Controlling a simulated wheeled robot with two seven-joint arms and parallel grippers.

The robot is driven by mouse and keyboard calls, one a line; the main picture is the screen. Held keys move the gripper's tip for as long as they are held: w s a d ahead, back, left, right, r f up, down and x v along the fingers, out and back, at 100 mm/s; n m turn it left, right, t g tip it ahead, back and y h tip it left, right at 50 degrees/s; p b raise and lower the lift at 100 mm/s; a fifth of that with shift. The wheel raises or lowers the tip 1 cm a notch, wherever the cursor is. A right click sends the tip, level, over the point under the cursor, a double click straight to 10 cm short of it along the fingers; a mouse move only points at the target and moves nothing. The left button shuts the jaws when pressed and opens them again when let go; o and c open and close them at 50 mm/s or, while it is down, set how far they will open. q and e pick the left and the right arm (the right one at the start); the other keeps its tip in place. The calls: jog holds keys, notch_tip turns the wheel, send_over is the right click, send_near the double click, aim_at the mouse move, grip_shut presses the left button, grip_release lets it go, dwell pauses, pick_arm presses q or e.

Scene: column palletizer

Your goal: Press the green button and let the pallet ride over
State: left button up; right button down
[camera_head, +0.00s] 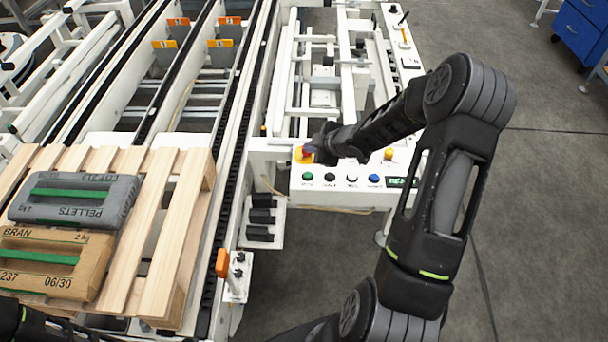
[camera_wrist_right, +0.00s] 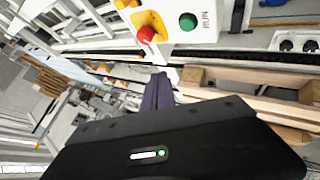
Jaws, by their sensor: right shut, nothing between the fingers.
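The green button (camera_head: 307,176) is the leftmost of a row on the white control panel (camera_head: 340,196). In the right wrist view, the green button (camera_wrist_right: 188,21) stands at the top beside a red knob (camera_wrist_right: 147,34) on a yellow base. My right gripper (camera_head: 318,147) is shut and empty, over the panel's left end, close behind the green button and beside the red knob. Contact cannot be told. The wooden pallet (camera_head: 178,220) sits on the conveyor at the left, carrying a grey PELLETS bag (camera_head: 75,199) and a brown BRAN bag (camera_head: 52,262). My left gripper is not in view.
An orange-topped post (camera_head: 223,262) stands by the conveyor edge. White conveyor rails (camera_head: 240,80) run to the back.

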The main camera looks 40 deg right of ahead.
jog(key=shift+a+f, duration=0.1)
jog(key=shift+a, duration=0.05)
jog(key=b, duration=0.6)
send_over(310, 176)
notch_tip(310, 176, down, 7)
jog(key=shift+s+r, duration=0.1)
jog(key=shift+f+b, duration=0.8)
jog(key=shift+f, duration=0.1)
jog(key=shift+f, duration=0.15)
dwell(0.9)
jog(key=shift+f+b, duration=0.3)
